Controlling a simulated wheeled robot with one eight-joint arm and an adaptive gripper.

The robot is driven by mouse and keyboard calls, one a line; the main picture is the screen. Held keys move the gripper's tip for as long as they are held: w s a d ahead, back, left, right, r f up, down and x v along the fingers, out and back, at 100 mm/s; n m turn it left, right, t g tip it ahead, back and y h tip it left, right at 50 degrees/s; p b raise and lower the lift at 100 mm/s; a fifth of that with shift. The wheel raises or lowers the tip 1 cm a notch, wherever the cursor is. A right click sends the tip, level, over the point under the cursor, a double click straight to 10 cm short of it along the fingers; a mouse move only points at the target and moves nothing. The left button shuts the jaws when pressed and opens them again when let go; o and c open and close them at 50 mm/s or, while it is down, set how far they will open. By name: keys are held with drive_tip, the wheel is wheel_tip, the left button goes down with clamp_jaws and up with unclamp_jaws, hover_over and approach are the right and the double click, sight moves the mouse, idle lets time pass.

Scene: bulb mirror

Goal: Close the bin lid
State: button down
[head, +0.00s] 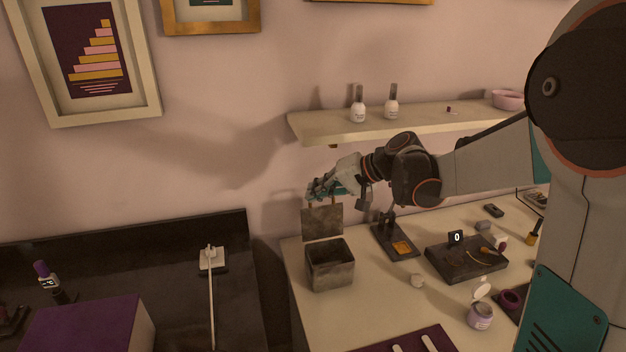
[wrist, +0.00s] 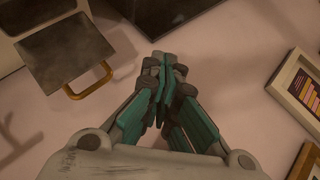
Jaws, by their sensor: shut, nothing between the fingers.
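The bin (head: 330,268) is a small grey square box near the left edge of the pale tabletop. Its lid (head: 322,223) stands open, raised upright along the bin's back edge. The lid also shows in the wrist view (wrist: 65,48), with a tan loop handle (wrist: 91,90) on its edge. My gripper (head: 316,190) is just above the lid's top edge near the wall. In the wrist view my gripper (wrist: 164,68) has its fingertips together, empty, to the right of the handle and apart from it there. In the head view the fingers partly hide the handle.
A wall shelf (head: 400,120) with two white bottles is above my forearm. To the bin's right are a dark stand (head: 395,240), a black device (head: 466,260) and a jar (head: 480,316). A lower dark table (head: 130,262) is at left, with a gap between.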

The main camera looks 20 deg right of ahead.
drive_tip(key=w+d+f+m+t+y+p, duration=0.1)
drive_tip(key=w+d+f+m+t+y, duration=0.25)
drive_tip(key=d, duration=0.65)
drive_tip(key=w+d+f+m+t+y, duration=0.1)
drive_tip(key=w+d+f+t+y, duration=0.1)
drive_tip(key=w+d+f, duration=0.6)
drive_tip(key=w+a+r+b, duration=0.2)
drive_tip(key=w+a, duration=0.1)
drive_tip(key=a, duration=0.2)
drive_tip(key=s, duration=0.1)
drive_tip(key=s+a+b, duration=0.1)
drive_tip(key=s, duration=0.1)
drive_tip(key=shift+s+a+f+h, duration=0.1)
drive_tip(key=shift+s+a+h, duration=0.15)
